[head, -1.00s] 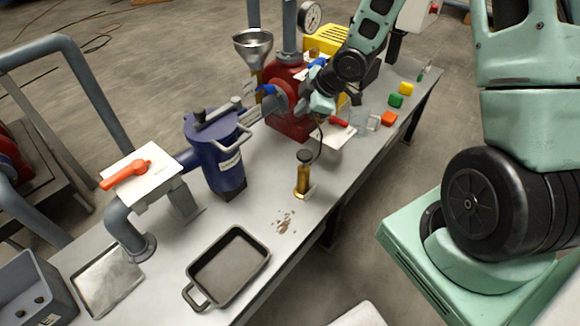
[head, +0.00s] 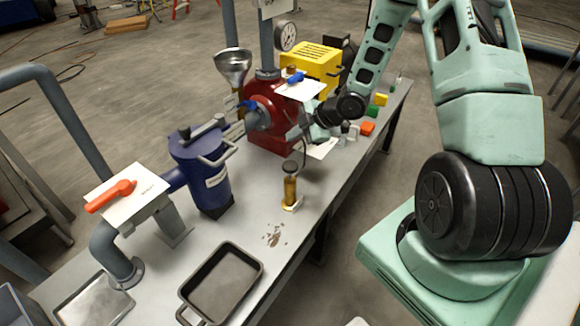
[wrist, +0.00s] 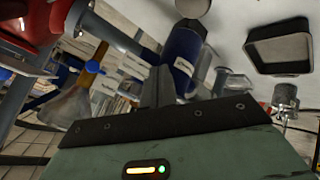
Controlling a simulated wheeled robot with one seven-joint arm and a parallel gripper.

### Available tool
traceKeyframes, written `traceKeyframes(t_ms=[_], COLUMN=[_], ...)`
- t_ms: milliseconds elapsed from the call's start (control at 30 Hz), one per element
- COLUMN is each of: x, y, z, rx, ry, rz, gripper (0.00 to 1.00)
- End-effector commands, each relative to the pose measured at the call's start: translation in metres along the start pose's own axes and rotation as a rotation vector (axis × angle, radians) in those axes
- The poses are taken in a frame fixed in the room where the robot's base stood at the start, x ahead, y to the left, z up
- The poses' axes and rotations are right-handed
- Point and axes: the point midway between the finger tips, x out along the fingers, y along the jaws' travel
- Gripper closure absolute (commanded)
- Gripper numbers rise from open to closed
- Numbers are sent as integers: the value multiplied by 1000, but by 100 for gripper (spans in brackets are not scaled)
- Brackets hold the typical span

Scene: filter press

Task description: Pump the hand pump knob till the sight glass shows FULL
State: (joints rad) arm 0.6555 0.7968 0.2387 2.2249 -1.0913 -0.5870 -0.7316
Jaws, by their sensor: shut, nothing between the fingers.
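The hand pump (head: 289,192) is a small brass cylinder with a dark round knob (head: 289,167) on top. It stands upright near the front edge of the bench. My gripper (head: 297,133) is shut and empty beside the red housing, behind and above the pump, apart from the knob. In the wrist view my gripper's closed fingers (wrist: 156,88) point toward the blue vessel. I cannot make out a sight glass or a FULL mark in either view.
The red housing (head: 266,138) with blue-handled valves stands behind the pump. A blue vessel (head: 205,185) and a black tray (head: 222,283) are to the left. Coloured blocks lie at the right.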

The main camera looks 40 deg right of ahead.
Motion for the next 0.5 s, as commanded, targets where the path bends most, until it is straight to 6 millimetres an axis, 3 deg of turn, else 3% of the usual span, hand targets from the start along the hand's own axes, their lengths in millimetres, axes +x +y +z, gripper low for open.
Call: traceKeyframes(t_ms=[500], x=[49], y=[-36], z=[36], rx=[0], ry=[0], rz=[-1], gripper=[100])
